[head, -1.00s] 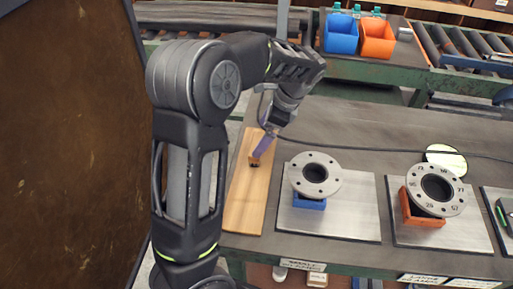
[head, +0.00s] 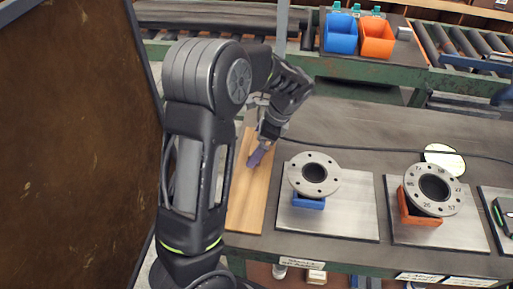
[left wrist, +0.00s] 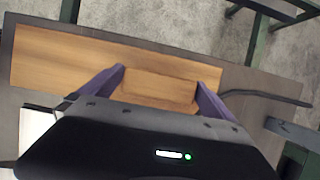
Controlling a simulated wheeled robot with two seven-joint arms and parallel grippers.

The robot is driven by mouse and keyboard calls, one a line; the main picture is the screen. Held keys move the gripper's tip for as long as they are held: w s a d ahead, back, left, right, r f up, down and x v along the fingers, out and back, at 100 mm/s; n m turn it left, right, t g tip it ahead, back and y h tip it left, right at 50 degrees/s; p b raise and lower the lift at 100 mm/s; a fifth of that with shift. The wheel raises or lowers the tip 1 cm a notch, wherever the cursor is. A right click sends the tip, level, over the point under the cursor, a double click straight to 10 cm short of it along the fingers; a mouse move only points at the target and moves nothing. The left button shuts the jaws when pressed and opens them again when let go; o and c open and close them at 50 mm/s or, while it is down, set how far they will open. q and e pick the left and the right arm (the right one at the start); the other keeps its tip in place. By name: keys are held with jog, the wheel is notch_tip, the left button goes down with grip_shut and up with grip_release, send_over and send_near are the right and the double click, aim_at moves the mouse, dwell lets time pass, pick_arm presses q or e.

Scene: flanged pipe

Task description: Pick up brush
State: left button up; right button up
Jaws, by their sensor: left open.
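My left gripper (head: 257,156), with purple fingers, is low over the wooden board (head: 247,205) at the left of the workbench. In the left wrist view, its fingers (left wrist: 160,92) are apart. A small wood-coloured block, which looks like the back of the brush (left wrist: 157,86), shows between them over the board. Its colour nearly matches the board, and I cannot tell whether the fingers touch it. In the head view the brush is hidden at the gripper. My right gripper is not in view.
Two metal flanges, one on a blue block (head: 308,202) and one on an orange block (head: 421,221), stand on metal plates to the right. A black cable crosses the bench behind them. A brown panel (head: 75,150) stands at the left.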

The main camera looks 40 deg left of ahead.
aim_at(256, 143)
pick_arm(q)
jog(key=shift+c, duration=0.4)
jog(key=c, duration=1.1)
notch_tip(256, 143, up, 10)
jog(key=shift+r+b, duration=0.1)
jog(key=shift+b, duration=0.5)
jog(key=o, duration=0.8)
jog(key=c, duration=0.5)
